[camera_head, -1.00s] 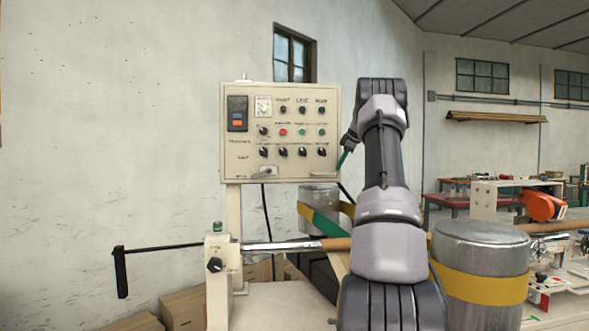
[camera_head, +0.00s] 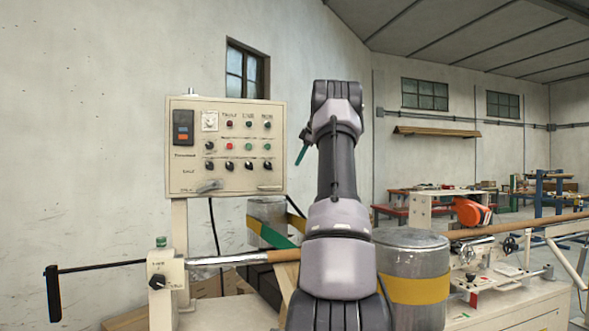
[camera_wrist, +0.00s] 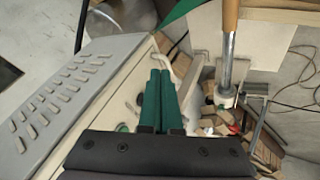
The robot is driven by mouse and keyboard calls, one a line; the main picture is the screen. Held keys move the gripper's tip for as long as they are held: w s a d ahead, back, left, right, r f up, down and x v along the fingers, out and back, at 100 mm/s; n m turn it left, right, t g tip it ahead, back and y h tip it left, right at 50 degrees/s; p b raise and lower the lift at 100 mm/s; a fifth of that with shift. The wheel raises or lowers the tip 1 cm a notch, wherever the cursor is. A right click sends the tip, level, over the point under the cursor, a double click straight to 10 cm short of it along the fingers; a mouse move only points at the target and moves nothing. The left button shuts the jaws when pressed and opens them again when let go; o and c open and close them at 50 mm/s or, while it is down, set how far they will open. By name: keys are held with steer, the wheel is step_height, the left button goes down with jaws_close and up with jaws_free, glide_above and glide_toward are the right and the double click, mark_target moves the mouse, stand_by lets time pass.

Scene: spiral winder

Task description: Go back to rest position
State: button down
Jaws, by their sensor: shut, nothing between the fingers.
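My gripper (camera_wrist: 158,92) shows in the wrist view with its two green fingers side by side, shut and empty. In the head view my gripper's green fingertip (camera_head: 301,154) shows just right of the control panel (camera_head: 228,150), apart from it in the picture. The rest of the gripper is hidden behind my arm, which stands raised in the middle of the view. The wrist view shows a cream box with a slotted vent cover (camera_wrist: 70,95) left of the fingers, and a shaft with a wooden-coloured sleeve (camera_wrist: 230,18) to the right.
A metal drum with a yellow band (camera_head: 414,290) stands right of my arm. A smaller drum (camera_head: 266,212) with a green belt stands behind. A black-handled crank (camera_head: 53,292) sticks out at the left. An orange machine part (camera_head: 470,211) and benches stand farther right.

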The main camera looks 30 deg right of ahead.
steer(key=shift+s+d+r, duration=0.1)
steer(key=shift+s+r, duration=0.15)
steer(key=shift+r, duration=0.05)
steer(key=s+a+r+m, duration=0.1)
steer(key=s+a+m, duration=0.45)
steer(key=a, duration=0.95)
steer(key=s+a+r+m, duration=0.1)
steer(key=s+a+m, duration=0.1)
steer(key=s+a, duration=0.95)
steer(key=s+a+f+m, duration=0.3)
steer(key=s+a+f, duration=0.4)
steer(key=s, duration=0.3)
steer(key=s+a+f+m, duration=0.4)
steer(key=s+a+f, duration=0.2)
steer(key=s+a, duration=0.2)
steer(key=shift+s+a+f+y, duration=0.2)
steer(key=shift+s+f+y, duration=0.2)
steer(key=shift+s, duration=0.45)
